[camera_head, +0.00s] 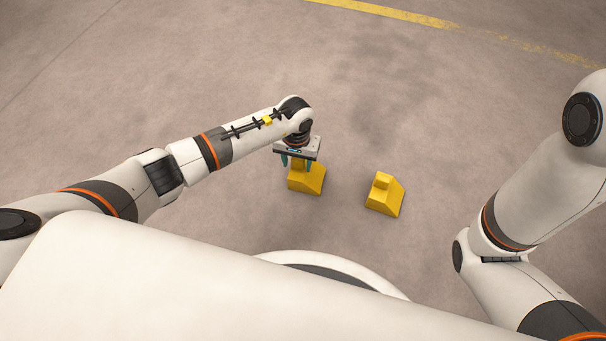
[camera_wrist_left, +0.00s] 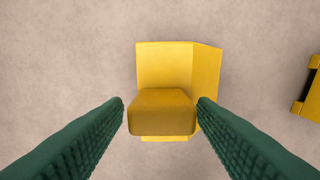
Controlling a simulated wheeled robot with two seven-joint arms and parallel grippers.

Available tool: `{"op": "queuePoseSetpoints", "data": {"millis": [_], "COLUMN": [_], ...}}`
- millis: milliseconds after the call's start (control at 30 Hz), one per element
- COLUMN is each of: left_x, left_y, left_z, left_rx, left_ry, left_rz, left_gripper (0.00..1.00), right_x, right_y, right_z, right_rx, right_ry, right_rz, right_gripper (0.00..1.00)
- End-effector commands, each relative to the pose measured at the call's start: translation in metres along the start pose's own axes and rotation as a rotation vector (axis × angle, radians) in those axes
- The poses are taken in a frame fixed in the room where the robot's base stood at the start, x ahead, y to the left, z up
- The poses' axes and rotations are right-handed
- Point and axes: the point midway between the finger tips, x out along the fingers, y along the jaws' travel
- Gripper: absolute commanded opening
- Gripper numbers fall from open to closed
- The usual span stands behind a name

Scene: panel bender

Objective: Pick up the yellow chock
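Two yellow chocks stand on the floor. The left chock (camera_head: 308,180) is under my left gripper (camera_head: 297,161); the right chock (camera_head: 384,195) stands apart from it, with a raised block on top. In the left wrist view the near chock (camera_wrist_left: 178,65) has its raised block (camera_wrist_left: 161,112) between the two green fingers of my left gripper (camera_wrist_left: 160,103). The fingers are open, one on each side of the block, with a small gap at the left finger. Whether the right finger touches it I cannot tell. My right arm shows at the right; its gripper is out of view.
The grey concrete floor (camera_head: 230,60) is clear around the chocks. A yellow line (camera_head: 400,15) runs across the floor at the back. Part of another yellow object (camera_wrist_left: 312,88) shows at the right edge of the left wrist view.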

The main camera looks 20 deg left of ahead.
Motion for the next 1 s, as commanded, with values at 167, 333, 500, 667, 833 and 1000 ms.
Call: {"op": "queuePoseSetpoints", "data": {"millis": [167, 333, 500, 667, 833, 1000], "left_x": [0.0, 0.0, -0.001, -0.008, -0.04, -0.076], "left_y": [0.0, 0.0, 0.0, 0.0, 0.001, 0.001], "left_z": [0.0, 0.0, 0.0, 0.001, 0.001, 0.001], "left_rx": [0.0, 0.0, 0.0, 0.001, 0.001, 0.001], "left_ry": [0.0, 0.0, -0.001, -0.003, -0.004, -0.004], "left_rz": [0.0, 0.0, 0.0, 0.0, 0.001, 0.002], "left_gripper": [0.22, 0.0, 0.0, 0.0, 0.0, 0.0], "right_x": [0.0, 0.0, 0.0, 0.005, 0.026, 0.038], "right_y": [0.0, 0.0, 0.0, -0.001, -0.006, -0.012], "right_z": [0.0, 0.0, 0.0, -0.002, -0.01, -0.022], "right_rx": [0.0, 0.0, 0.0, 0.0, -0.001, 0.001], "right_ry": [-0.001, -0.001, -0.001, 0.0, 0.002, 0.023], "right_rz": [0.001, 0.001, 0.0, 0.0, -0.001, -0.013], "right_gripper": [0.35, 0.35, 0.35, 0.35, 0.35, 0.35]}}
